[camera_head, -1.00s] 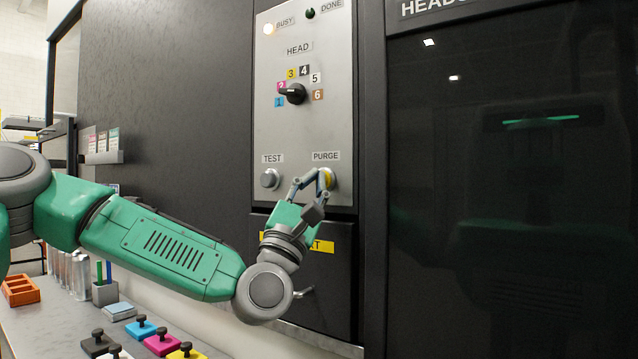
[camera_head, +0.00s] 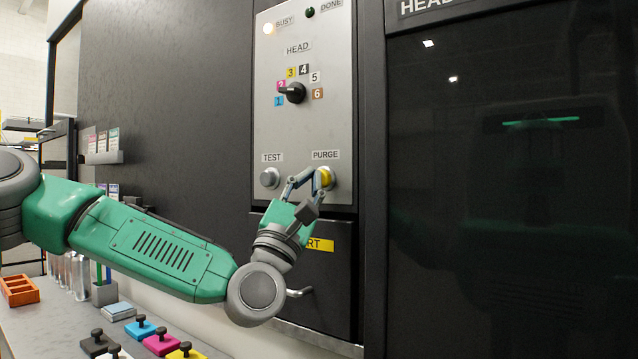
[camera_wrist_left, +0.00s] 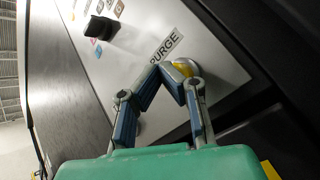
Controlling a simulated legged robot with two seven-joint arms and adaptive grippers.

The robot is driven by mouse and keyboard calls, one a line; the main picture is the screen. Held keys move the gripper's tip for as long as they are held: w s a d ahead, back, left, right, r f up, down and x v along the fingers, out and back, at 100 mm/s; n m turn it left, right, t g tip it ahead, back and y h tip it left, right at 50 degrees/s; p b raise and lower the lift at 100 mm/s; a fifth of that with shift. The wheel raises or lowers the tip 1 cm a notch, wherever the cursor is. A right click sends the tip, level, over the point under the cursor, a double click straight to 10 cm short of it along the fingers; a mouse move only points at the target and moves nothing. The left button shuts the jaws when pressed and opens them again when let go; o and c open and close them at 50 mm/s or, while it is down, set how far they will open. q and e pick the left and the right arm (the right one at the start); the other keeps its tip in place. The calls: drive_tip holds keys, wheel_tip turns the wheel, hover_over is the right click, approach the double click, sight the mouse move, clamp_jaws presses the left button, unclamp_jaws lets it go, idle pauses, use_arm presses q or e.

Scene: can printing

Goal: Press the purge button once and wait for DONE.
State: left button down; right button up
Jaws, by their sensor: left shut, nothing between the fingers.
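The yellow purge button (camera_head: 327,178) sits under the PURGE label (camera_head: 326,155) on the grey control panel (camera_head: 335,100). My left gripper (camera_head: 317,172) is shut and empty, with its fingertips right at the button, partly covering it. In the left wrist view the closed fingertips (camera_wrist_left: 162,70) are beside the button (camera_wrist_left: 184,69); I cannot tell whether they touch it. The BUSY lamp (camera_head: 268,29) glows. The DONE lamp (camera_head: 310,12) is dark green and unlit. My right gripper is out of view.
The TEST button (camera_head: 270,178) is left of the purge button. The head selector knob (camera_head: 293,92) is above. A drawer handle (camera_head: 300,293) sticks out below. Coloured blocks with knobs (camera_head: 162,340) stand on the bench. A dark glass door (camera_head: 480,150) is at right.

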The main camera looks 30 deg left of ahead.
use_arm(q)
drive_tip(key=shift+s, duration=0.55)
drive_tip(key=s+b, duration=0.1)
drive_tip(key=s, duration=0.4)
drive_tip(key=shift+a, duration=0.2)
idle(0.8)
